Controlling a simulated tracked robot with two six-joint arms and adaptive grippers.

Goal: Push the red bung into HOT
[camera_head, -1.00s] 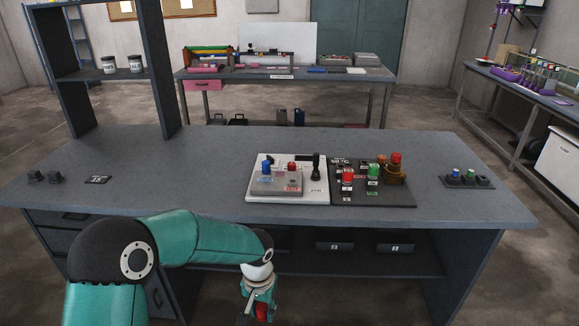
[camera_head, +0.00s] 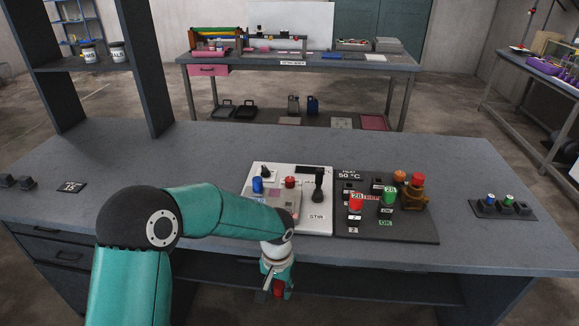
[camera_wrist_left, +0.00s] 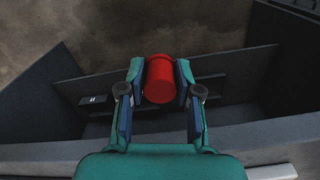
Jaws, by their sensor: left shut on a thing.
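The red bung (camera_wrist_left: 160,80) is a short red cylinder between the fingers of my left gripper (camera_wrist_left: 158,82) in the left wrist view. The gripper is shut on it. In the head view my left gripper (camera_head: 277,286) hangs in front of the bench's front edge, below the top, with the bung (camera_head: 279,288) partly hidden. A dark panel (camera_head: 420,228) on the bench carries red and green capped parts and small labels. I cannot clearly read HOT on any label. My right gripper is not in view.
A white stirrer unit (camera_head: 317,227) with a blue and a red knob stands left of the dark panel. A small rack (camera_head: 500,208) with coloured caps is at the right. A shelf post (camera_head: 147,70) rises at the left.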

